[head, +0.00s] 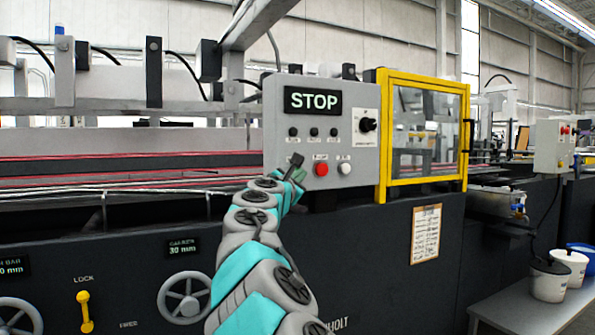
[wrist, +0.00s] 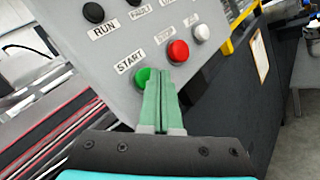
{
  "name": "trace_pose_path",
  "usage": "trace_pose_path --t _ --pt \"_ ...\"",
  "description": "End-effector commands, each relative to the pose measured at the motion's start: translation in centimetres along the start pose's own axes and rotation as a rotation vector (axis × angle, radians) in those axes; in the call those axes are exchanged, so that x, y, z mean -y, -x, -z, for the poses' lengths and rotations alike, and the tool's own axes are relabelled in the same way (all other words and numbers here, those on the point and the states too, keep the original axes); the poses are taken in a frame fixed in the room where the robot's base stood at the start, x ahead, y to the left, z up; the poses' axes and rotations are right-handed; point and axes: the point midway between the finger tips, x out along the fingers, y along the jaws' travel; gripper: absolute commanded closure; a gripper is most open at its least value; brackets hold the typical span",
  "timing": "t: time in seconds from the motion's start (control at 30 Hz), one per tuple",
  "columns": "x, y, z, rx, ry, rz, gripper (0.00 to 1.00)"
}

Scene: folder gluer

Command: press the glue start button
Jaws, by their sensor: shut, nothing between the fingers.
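The green start button (wrist: 143,76), labelled START, sits on the grey control panel (head: 275,110) of the machine. My gripper (wrist: 163,76) is shut, its two green fingers side by side with nothing between them. In the wrist view the fingertips overlap the right part of the button, and I cannot tell whether they touch it. In the head view my gripper (head: 300,174) is at the panel's lower left and hides the button.
A red button (wrist: 178,51) and a white button (wrist: 201,33) sit just right of the fingertips. The panel display (head: 313,101) reads STOP. A yellow-framed guard door (head: 423,180) stands right of the panel. Red belts run to its left.

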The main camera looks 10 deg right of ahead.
Motion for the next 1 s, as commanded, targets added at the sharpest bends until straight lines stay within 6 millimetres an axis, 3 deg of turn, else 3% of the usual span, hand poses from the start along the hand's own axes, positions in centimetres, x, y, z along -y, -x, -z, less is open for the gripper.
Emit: trace_pose_path --t 1.0 --pt "-0.45 -0.51 0.37 0.0 0.0 -0.001 1.0"
